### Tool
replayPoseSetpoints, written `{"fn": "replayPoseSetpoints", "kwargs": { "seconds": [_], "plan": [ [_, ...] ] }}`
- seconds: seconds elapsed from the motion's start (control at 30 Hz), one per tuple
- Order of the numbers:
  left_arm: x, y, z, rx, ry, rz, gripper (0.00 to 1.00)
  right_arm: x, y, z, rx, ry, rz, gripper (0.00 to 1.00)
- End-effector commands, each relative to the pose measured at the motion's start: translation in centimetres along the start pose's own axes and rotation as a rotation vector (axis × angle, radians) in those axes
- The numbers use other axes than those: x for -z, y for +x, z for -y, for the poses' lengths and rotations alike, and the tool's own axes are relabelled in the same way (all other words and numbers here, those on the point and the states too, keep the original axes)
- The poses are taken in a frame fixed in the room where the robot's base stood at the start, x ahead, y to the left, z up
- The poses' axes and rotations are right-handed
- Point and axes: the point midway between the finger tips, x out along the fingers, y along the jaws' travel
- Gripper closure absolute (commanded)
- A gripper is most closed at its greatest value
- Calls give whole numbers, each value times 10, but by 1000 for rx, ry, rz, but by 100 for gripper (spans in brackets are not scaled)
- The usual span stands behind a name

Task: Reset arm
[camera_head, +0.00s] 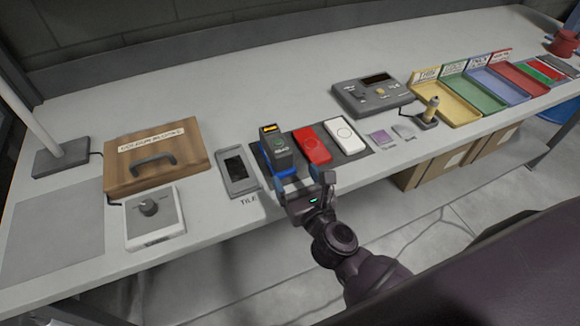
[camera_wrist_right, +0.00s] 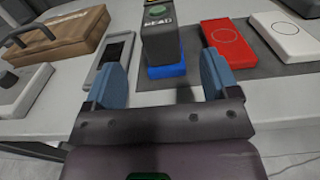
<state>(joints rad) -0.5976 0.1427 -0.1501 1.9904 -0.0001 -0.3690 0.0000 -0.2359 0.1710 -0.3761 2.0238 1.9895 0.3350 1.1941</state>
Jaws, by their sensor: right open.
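My right gripper (camera_head: 303,181) is at the front edge of the long table, just in front of a dark grey device (camera_head: 277,150) that stands on a blue block (camera_head: 283,172). In the right wrist view my right gripper (camera_wrist_right: 161,85) has its two blue fingers wide apart. The dark device (camera_wrist_right: 161,40) and the blue block (camera_wrist_right: 165,71) show beyond and between the fingers, and nothing is held. I cannot tell whether a finger touches the block. My left gripper is not in either view.
A red block (camera_head: 312,145) and a white block (camera_head: 345,134) lie on the dark mat to the right. A tile holder (camera_head: 238,172), wooden case (camera_head: 155,158) and knob box (camera_head: 154,216) are left. Coloured trays (camera_head: 452,108) are far right. The table's back is clear.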

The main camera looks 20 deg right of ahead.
Motion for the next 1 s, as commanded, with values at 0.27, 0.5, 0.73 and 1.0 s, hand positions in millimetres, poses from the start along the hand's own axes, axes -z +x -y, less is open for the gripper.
{"fn": "replayPoseSetpoints", "kwargs": {
  "seconds": [0.27,0.5,0.73,1.0],
  "plan": [
    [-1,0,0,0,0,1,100,-1,-7,0,0,0,1,19],
    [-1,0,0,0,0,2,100,-12,-11,-4,-43,-106,51,19],
    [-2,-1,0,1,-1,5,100,-44,-35,-28,-231,-621,240,19],
    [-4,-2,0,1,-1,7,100,-35,-75,-52,-509,-1341,375,19]
  ]
}}
